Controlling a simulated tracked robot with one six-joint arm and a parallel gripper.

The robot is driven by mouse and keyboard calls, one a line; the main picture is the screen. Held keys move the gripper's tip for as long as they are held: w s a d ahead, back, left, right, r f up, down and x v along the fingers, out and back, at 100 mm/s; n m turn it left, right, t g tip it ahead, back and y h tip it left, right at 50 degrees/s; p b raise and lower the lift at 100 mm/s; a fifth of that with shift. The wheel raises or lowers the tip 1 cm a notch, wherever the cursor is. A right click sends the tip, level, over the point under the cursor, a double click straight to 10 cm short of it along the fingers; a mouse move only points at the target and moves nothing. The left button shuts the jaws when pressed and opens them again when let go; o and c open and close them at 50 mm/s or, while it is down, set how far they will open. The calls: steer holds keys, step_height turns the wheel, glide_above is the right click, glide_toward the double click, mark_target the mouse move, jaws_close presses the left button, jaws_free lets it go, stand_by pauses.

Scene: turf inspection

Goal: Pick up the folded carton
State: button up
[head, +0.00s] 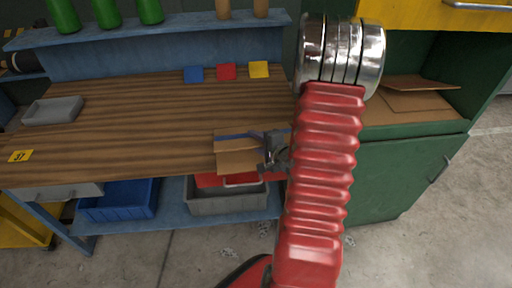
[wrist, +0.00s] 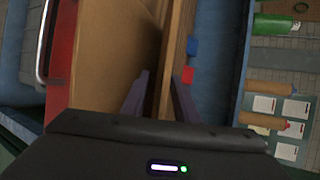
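A brown folded carton (head: 238,160) is at the front edge of the wooden workbench, above the bins on the lower shelf. In the wrist view its cardboard (wrist: 112,50) fills the left middle. My gripper (head: 272,150) is at the right end of this carton. In the wrist view the two dark fingers of my gripper (wrist: 160,82) lie on either side of a thin brown panel. The panel runs between them, but I cannot tell whether both fingers press on it. My red arm hides what lies just right of the gripper in the head view.
The workbench (head: 130,105) carries a grey tray (head: 52,110) and blue, red and yellow squares. A blue bin (head: 120,200), a grey bin (head: 225,203) and a red bin (wrist: 58,65) are below. More cardboard (head: 415,102) lies in the green cabinet (head: 395,175) at right.

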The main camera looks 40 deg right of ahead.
jaws_close()
steer(key=shift+s, duration=0.1)
stand_by(1.2)
